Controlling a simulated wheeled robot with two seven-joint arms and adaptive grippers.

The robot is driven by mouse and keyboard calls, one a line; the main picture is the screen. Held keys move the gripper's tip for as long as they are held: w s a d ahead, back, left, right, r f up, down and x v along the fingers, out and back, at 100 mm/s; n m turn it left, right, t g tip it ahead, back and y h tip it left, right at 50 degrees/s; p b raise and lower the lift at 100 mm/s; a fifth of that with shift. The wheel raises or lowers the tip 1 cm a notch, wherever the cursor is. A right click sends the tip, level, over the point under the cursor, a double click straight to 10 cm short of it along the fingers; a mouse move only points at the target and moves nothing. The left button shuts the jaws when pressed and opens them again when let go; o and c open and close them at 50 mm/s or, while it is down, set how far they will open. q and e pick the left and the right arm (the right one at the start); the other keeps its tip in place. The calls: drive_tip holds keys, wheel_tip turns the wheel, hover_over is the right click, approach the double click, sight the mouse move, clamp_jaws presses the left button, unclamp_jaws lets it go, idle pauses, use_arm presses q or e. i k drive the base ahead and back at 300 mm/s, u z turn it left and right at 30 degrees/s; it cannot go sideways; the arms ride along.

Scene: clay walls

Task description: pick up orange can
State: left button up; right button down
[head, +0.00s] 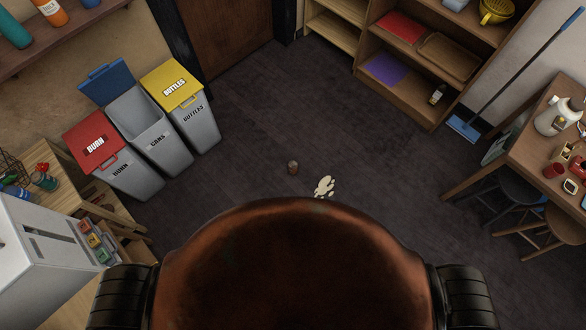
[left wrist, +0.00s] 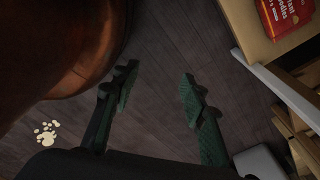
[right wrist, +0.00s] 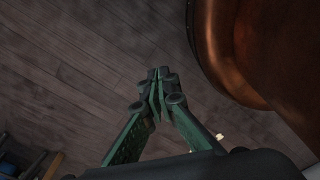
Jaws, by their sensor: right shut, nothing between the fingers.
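An orange bottle-like container (head: 50,10) stands on the upper-left shelf, cut by the picture's top edge. My left gripper (left wrist: 158,85) is open and empty over the floor. My right gripper (right wrist: 160,75) is shut with nothing in it, also over bare floor. Neither gripper shows in the head view, and no can shows near either one in the wrist views.
Red, open blue-lidded and yellow-lidded bins (head: 178,88) stand at the left. A shelf unit (head: 400,95) stands at the back right. A table (head: 490,165) with stools is at the right. A cream paw-shaped mark (head: 325,187) lies on the floor. The central floor is mostly clear.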

sight(292, 165)
drive_tip(key=z, duration=0.55)
drive_tip(key=i, duration=0.95)
drive_tip(key=u, duration=1.4)
